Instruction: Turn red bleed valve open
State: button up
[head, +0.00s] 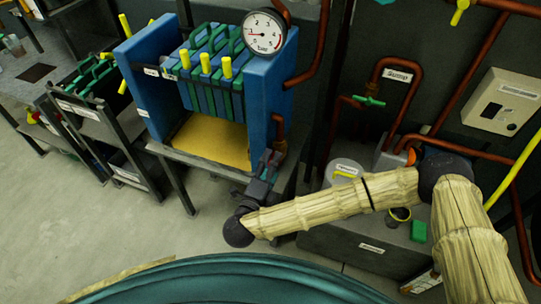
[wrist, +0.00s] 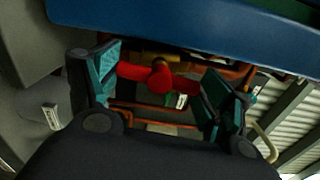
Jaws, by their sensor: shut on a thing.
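The red bleed valve (wrist: 158,78) shows in the wrist view as a red handle with two arms, set crosswise between my fingers. A brassy part is behind its middle. My gripper (wrist: 164,82) is shut on the handle, with teal pads at its left and right ends. In the head view my gripper (head: 268,166) is at the front right foot of the blue filter press, below a copper pipe. The valve is hidden there behind my gripper.
The blue press frame (head: 268,95) stands just above my gripper, with a pressure gauge (head: 264,33) on top. A yellow tray (head: 208,140) lies under the plates. Copper pipes and a tank lid (head: 343,172) are to the right. Floor at the lower left is clear.

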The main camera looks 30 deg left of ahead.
jog(key=shift+n, duration=0.5)
jog(key=o, duration=1)
jog(key=shift+v, duration=5.95)
